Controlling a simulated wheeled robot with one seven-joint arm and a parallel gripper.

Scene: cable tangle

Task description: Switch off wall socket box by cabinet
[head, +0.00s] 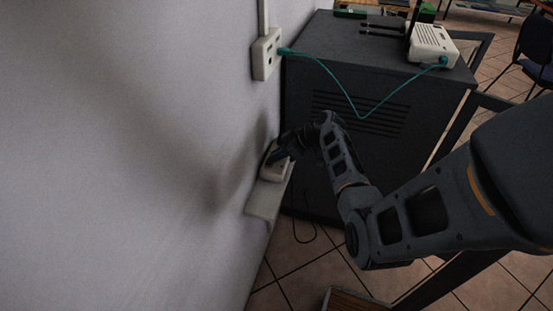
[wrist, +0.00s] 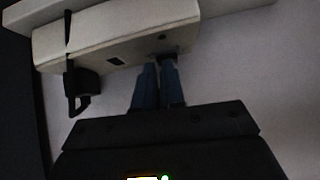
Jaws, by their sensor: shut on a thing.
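The white wall socket box (head: 270,172) is low on the wall beside the dark cabinet (head: 345,125). It also fills the upper part of the wrist view (wrist: 110,38). A black plug (wrist: 82,88) with a cable sits at its left end there. My gripper (head: 278,156) is at the box, its two blue fingers close together. In the wrist view the fingertips (wrist: 159,68) reach the box's lower edge, at a small dark part that looks like the switch (wrist: 170,57). The fingers are shut on it, and they partly hide it. I cannot tell the switch's position.
A second white wall socket (head: 266,54) is higher up, with a teal cable (head: 360,112) running to a white router (head: 432,45) on the cabinet. A thin dark cable loops near the floor. The wall is close on the left.

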